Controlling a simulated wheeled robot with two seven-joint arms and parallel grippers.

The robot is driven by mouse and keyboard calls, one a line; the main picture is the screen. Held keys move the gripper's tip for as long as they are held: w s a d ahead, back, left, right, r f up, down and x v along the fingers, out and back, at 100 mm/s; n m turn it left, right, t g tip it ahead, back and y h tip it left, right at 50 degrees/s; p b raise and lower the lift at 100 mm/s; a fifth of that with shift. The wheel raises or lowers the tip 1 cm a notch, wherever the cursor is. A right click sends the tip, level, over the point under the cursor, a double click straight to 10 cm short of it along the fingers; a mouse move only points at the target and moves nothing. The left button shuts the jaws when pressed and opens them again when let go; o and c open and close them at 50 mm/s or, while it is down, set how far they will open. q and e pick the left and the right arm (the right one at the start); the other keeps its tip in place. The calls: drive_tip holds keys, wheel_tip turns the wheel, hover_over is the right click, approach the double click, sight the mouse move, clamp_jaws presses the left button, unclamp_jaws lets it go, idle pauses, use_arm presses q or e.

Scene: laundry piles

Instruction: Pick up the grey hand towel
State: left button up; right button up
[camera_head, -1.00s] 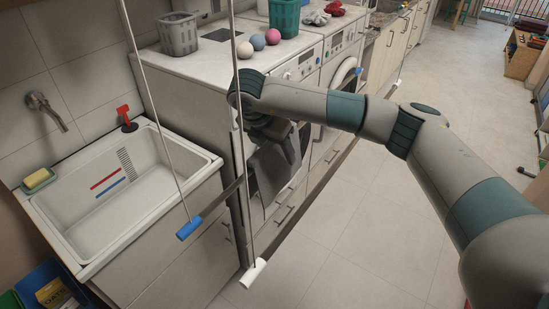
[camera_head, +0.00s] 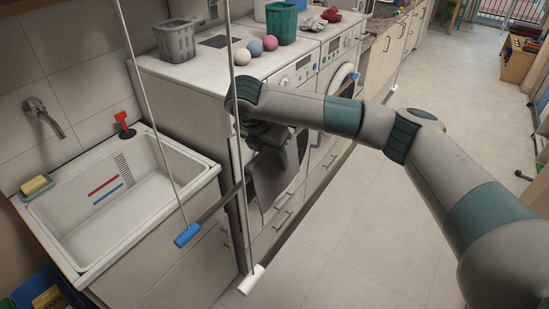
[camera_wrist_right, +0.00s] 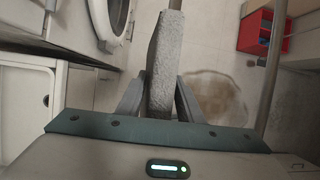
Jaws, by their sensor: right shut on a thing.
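The grey hand towel (camera_wrist_right: 164,62) stands out in the right wrist view as a narrow folded strip between the two fingers. My right gripper (camera_wrist_right: 158,98) is shut on it. In the head view my right gripper (camera_head: 283,150) is low in front of the washing machines, beside the hanging drying rods, and my own wrist partly hides it. The towel's outline there is hard to separate from the dark fingers and the machine front. A rod end shows at the towel's far end in the wrist view; I cannot tell whether they touch. My left gripper is not in view.
A hanging rod with a blue end (camera_head: 187,235) and another with a white end (camera_head: 252,280) cross near my gripper. A white sink (camera_head: 75,225) stands at left. Baskets and coloured balls (camera_head: 254,47) sit on the machines.

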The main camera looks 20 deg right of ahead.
drive_tip(key=shift+r+p, duration=0.35)
drive_tip(key=shift+p, duration=0.15)
wheel_tip(320, 180, up, 18)
drive_tip(key=b, duration=0.5)
drive_tip(key=shift+f, duration=0.15)
